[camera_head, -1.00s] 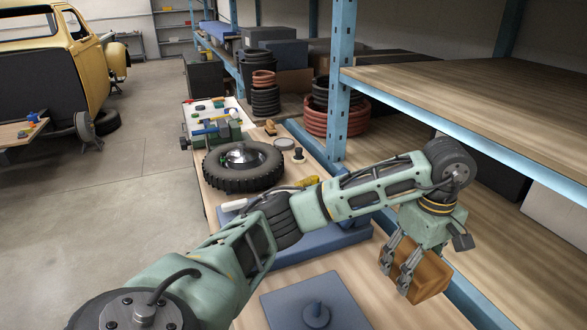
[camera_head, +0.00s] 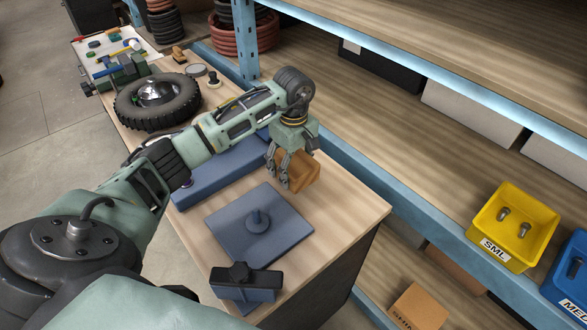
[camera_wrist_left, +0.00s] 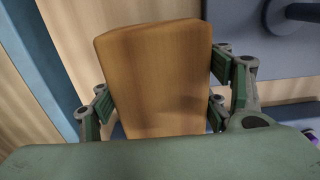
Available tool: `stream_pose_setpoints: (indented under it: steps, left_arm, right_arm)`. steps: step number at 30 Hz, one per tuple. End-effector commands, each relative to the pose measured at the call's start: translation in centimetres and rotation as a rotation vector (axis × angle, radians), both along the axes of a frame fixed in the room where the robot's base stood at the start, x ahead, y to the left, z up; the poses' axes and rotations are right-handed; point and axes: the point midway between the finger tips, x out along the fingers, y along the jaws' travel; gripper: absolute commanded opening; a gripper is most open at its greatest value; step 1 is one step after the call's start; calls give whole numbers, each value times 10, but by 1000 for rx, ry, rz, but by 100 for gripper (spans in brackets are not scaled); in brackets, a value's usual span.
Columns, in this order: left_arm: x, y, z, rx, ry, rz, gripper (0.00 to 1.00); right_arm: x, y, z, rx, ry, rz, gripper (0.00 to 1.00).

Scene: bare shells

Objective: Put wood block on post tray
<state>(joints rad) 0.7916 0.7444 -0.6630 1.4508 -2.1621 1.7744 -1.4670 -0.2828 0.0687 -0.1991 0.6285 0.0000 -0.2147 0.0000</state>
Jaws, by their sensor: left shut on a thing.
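My left gripper (camera_head: 279,179) is shut on the brown wood block (camera_head: 304,172) and holds it near the right edge of the workbench. In the left wrist view the wood block (camera_wrist_left: 160,80) fills the middle, between the green finger pads. The post tray (camera_head: 285,236) is a flat blue-grey square plate with a short upright post (camera_head: 257,220) at its middle. It lies on the bench just in front of the block, and part of it shows top right in the left wrist view (camera_wrist_left: 250,40). Whether the block touches the bench is unclear. My right gripper is out of view.
A long blue block (camera_head: 215,180) and a tire (camera_head: 155,101) lie behind. A blue-framed shelf with a yellow bin (camera_head: 514,228) runs along the right.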

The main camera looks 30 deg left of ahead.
Motion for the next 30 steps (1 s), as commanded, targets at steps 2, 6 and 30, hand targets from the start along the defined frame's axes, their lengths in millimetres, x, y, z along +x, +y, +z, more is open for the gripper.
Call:
stream_pose_setpoints:
  steps: [2,6,30]
  left_arm:
    - [-2,-1,-9,-2,6,-1,31]
    - [-1,-1,-25,0,2,0,31]
    - [-1,-1,-31,1,2,-1,89]
  right_arm:
    - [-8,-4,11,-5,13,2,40]
    - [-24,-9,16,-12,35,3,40]
    - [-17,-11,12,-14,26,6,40]
